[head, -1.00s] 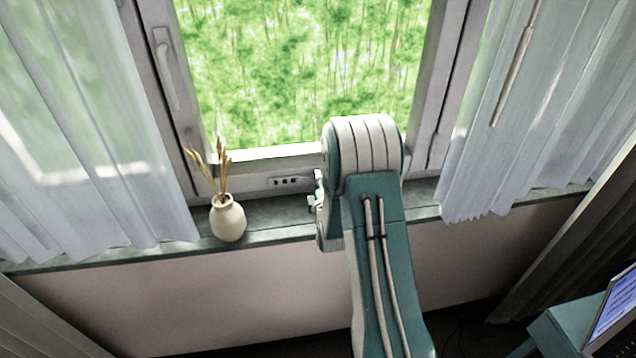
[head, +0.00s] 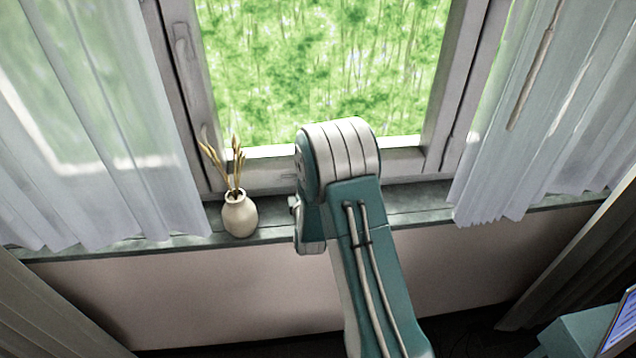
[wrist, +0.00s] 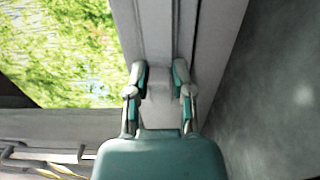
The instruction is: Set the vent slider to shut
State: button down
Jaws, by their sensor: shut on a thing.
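The vent (head: 287,177) is a low strip on the bottom rail of the window frame in the head view. Only its left part shows, with no dark holes visible there; my arm covers the rest. In the wrist view, my gripper (wrist: 158,76) is at the window frame, its two fingers on either side of a small pale piece (wrist: 159,84), which looks like the slider's knob. The fingers are shut on it. In the head view my gripper is hidden behind my arm.
A cream vase (head: 240,215) with dried stalks stands on the sill (head: 420,200), left of my arm. Sheer curtains hang at the left (head: 110,150) and right (head: 530,130). The window handle (head: 184,55) is on the left frame. The sill right of my arm is clear.

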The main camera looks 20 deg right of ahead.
jog(key=shift+a+f, duration=0.2)
jog(key=shift+a, duration=0.05)
jog(key=shift+d, duration=0.1)
jog(key=c, duration=0.7)
grip_release()
jog(key=shift+o, duration=0.7)
jog(key=shift+w+a, duration=0.1)
jog(key=shift+a, duration=0.1)
jog(key=shift+r, duration=0.1)
jog(key=v, duration=1.2)
